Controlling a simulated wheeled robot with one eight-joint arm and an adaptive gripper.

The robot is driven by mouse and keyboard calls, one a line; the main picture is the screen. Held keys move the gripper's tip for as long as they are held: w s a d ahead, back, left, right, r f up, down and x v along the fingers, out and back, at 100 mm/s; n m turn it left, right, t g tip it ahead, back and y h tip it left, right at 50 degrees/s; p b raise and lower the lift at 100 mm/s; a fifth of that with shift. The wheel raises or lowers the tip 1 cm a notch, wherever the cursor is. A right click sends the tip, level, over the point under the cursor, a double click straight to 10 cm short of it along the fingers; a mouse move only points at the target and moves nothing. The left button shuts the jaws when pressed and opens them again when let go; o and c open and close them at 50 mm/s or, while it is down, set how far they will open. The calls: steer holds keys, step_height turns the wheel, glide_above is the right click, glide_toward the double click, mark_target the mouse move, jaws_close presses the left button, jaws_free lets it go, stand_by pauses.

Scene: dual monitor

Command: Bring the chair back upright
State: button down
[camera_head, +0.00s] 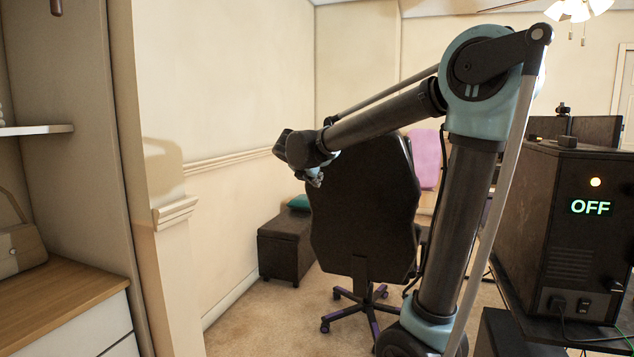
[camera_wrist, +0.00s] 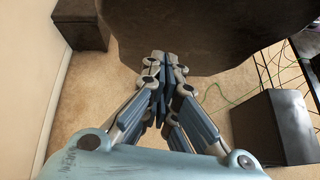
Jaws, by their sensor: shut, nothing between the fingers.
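The chair (camera_head: 358,215) is a dark office chair with a high back and a purple-tipped wheeled base (camera_head: 362,302). In the head view it stands on its base on the carpet, its back towards me. In the wrist view a broad dark surface, apparently the chair back (camera_wrist: 200,30), fills the top middle. My gripper (camera_wrist: 162,72) is shut and empty, its fingertips close to the lower edge of that surface. I cannot tell whether they touch. In the head view my gripper (camera_head: 314,178) shows small at the upper left of the chair back, partly hidden by my wrist.
A dark storage box (camera_head: 285,245) stands by the wall left of the chair. A black computer case (camera_head: 560,235) with an "OFF" display stands at the right on a dark desk. A wooden-topped cabinet (camera_head: 50,300) is at the left. Carpet is open between.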

steer(key=w+a+r+n, duration=0.1)
steer(key=w+a+n, duration=0.1)
steer(key=a, duration=0.2)
steer(key=w+d+f, duration=0.1)
steer(key=w+d, duration=0.1)
steer(key=w, duration=0.3)
steer(key=w+d+f, duration=0.2)
steer(key=w, duration=0.4)
steer(key=shift+w+f+t, duration=0.25)
steer(key=shift+w+t, duration=0.05)
steer(key=shift+t, duration=0.1)
